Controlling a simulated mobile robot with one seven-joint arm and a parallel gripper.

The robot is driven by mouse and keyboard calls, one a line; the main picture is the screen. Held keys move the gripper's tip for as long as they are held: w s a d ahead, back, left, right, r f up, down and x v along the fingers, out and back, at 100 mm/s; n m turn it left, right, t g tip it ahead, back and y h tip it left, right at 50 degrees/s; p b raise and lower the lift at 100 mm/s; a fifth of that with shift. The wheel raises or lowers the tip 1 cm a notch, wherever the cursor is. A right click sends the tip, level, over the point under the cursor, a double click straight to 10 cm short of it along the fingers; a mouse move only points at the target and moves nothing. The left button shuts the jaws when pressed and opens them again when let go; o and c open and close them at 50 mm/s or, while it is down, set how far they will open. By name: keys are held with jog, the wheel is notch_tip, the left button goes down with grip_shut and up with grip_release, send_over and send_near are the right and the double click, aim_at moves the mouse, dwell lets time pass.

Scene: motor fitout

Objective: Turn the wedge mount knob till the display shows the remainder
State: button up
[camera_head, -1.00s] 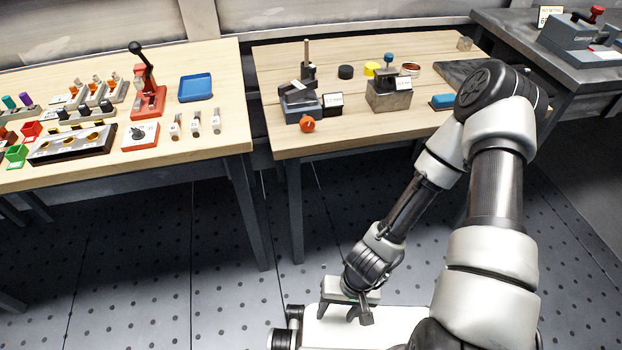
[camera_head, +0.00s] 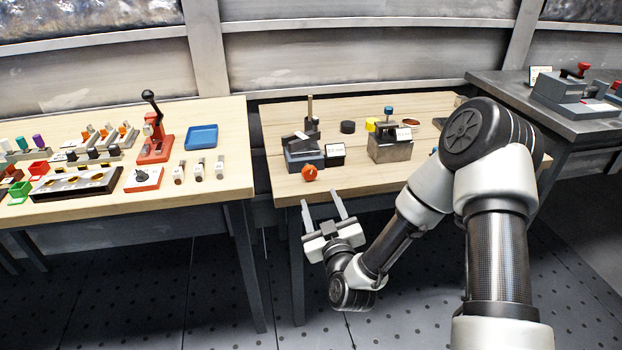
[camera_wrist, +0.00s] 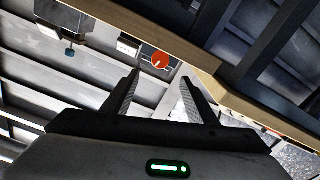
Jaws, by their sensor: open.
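The wedge mount is a grey and black block (camera_head: 303,150) near the front left of the middle wooden table. Its orange knob (camera_head: 309,173) faces the table's front edge. A small dark display (camera_head: 334,155) stands right of it; its reading is too small to make out. My gripper (camera_head: 321,205) is open and empty, in front of the table edge, with its fingers pointing up toward the knob and apart from it. In the wrist view the orange knob (camera_wrist: 161,60) shows beyond and between the fingertips (camera_wrist: 160,75).
A metal block (camera_head: 390,150) with blue and yellow knobs stands right of the mount. A black disc (camera_head: 347,127) lies behind. The left table (camera_head: 215,185) holds a red lever press (camera_head: 155,140), a blue tray (camera_head: 202,137) and several small parts.

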aim_at(310, 174)
jog(key=b+x, duration=0.1)
jog(key=x, duration=1.1)
jog(key=shift+w+f, duration=0.1)
jog(key=c, duration=1.1)
